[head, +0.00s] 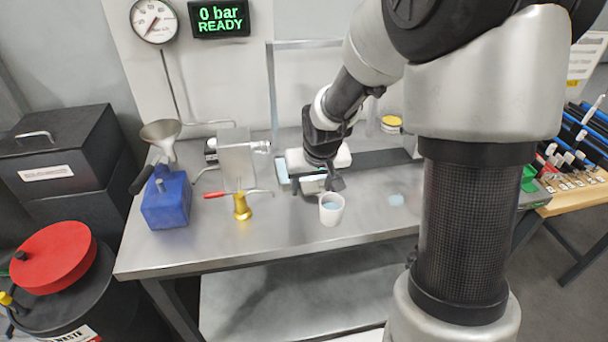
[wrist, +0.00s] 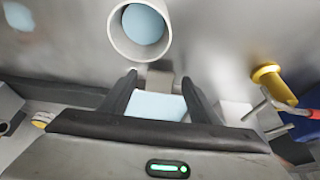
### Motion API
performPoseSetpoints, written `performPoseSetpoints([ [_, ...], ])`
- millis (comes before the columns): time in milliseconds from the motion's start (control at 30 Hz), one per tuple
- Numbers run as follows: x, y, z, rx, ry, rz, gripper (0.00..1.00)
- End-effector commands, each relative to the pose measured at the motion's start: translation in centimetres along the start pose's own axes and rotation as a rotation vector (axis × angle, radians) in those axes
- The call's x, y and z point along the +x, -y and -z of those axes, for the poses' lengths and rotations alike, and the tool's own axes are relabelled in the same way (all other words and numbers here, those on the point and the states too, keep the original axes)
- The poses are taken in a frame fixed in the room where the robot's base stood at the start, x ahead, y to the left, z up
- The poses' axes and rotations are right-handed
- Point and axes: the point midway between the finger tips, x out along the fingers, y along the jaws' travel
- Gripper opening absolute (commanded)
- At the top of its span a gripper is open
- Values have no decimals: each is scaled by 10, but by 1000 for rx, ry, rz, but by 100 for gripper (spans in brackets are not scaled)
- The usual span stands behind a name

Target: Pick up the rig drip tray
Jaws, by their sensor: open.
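A shallow grey tray with a pale-blue surface, apparently the rig drip tray (head: 311,185), is at the bench below my gripper. In the wrist view the pale-blue surface (wrist: 158,106) shows between my fingers, with a small grey tab at its cup-side edge. My gripper (wrist: 158,78) is open, with one dark finger on each side of the tray's visible part. I cannot tell whether the fingers touch it. The gripper's body hides much of the tray. In the head view my gripper (head: 322,182) is low over the bench, behind a white cup.
The white cup (head: 331,213) with pale-blue liquid stands close in front of the tray; it also shows in the wrist view (wrist: 115,38). A pale-blue puddle (head: 397,199) lies right of it. A brass fitting (head: 242,208) and blue block (head: 166,203) are left. The front right bench is mostly clear.

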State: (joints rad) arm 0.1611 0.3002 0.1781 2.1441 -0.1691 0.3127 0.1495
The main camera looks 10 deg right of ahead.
Motion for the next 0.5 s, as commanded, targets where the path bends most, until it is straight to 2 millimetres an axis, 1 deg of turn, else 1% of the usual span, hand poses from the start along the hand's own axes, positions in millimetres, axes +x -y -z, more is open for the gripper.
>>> performPoseSetpoints([
  [67, 4, 0, 0, 0, 0, 0, 56],
  [267, 3, 0, 0, 0, -1, 0, 56],
  [500, 3, 0, 0, 0, 0, 0, 16],
])
